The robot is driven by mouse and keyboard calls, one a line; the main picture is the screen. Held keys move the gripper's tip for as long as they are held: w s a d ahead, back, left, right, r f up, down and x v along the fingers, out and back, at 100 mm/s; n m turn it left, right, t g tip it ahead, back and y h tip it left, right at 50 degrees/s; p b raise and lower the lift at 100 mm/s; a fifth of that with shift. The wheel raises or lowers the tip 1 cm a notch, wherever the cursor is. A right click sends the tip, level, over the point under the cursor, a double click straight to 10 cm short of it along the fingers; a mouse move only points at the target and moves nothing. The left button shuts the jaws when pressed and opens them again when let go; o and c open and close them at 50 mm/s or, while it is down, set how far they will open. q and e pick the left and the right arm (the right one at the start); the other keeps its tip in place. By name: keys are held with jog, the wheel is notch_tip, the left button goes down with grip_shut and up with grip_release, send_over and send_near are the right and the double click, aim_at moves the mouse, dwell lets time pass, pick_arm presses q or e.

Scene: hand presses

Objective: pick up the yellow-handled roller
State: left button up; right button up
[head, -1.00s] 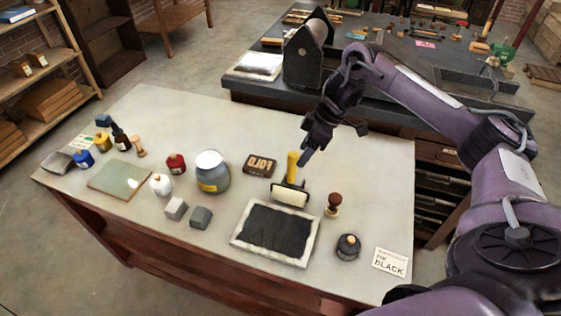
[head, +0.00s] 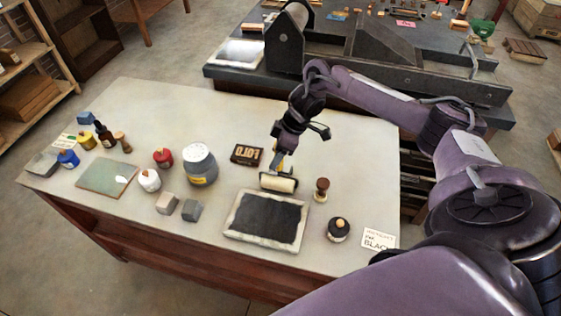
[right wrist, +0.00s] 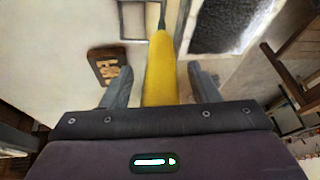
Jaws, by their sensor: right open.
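The roller has a cream cylinder (head: 278,182) and a yellow handle, mostly hidden behind my gripper in the head view. It stands behind the black ink slab (head: 265,218). In the right wrist view the yellow handle (right wrist: 160,68) runs up the middle, between the two fingers. My right gripper (head: 279,158) is over the handle, pointing down. Its fingers (right wrist: 158,85) are open, one on each side of the handle, with visible gaps. My left gripper is out of view.
A wooden type block (head: 247,154) lies left of the roller, and a brown-knobbed stamp (head: 321,189) stands right of it. A black-topped jar (head: 339,229) and a grey jar (head: 200,165) stand nearby. A dark press table (head: 340,60) is behind.

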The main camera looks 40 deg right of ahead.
jog(key=c, duration=0.9)
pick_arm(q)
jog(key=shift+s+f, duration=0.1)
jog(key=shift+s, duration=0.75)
pick_arm(e)
jog(key=shift+c, duration=0.5)
jog(key=shift+w+r, duration=0.1)
jog(key=shift+r, duration=0.05)
